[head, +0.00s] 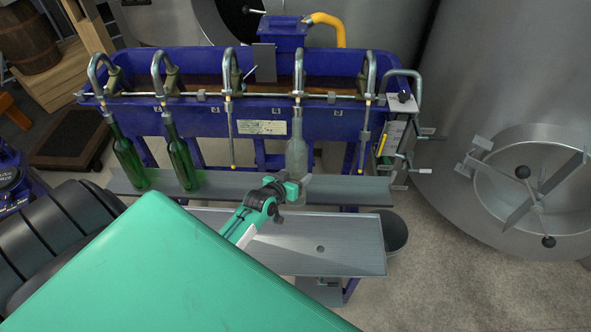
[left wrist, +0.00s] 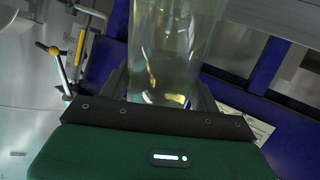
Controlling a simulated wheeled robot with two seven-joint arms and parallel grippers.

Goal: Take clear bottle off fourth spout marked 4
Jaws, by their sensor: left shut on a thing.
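The clear bottle (head: 297,150) is upright under the fourth spout (head: 298,75) from the left in the head view. Its neck top meets the lower end of that spout; I cannot tell how far the tube is inside. My left gripper (head: 303,184) is shut on the clear bottle, low on its body. In the left wrist view the clear bottle (left wrist: 170,55) stands between the two dark fingers, with some glints of yellow light in the glass. The marking 4 is too small to read. My right gripper is not in view.
Two green bottles (head: 181,155) (head: 127,155) stand under the first two spouts on the grey bottle shelf (head: 345,190). The third and fifth spouts have no bottle. A metal tray (head: 345,235) lies in front, below the shelf. A steel tank (head: 510,90) stands at right.

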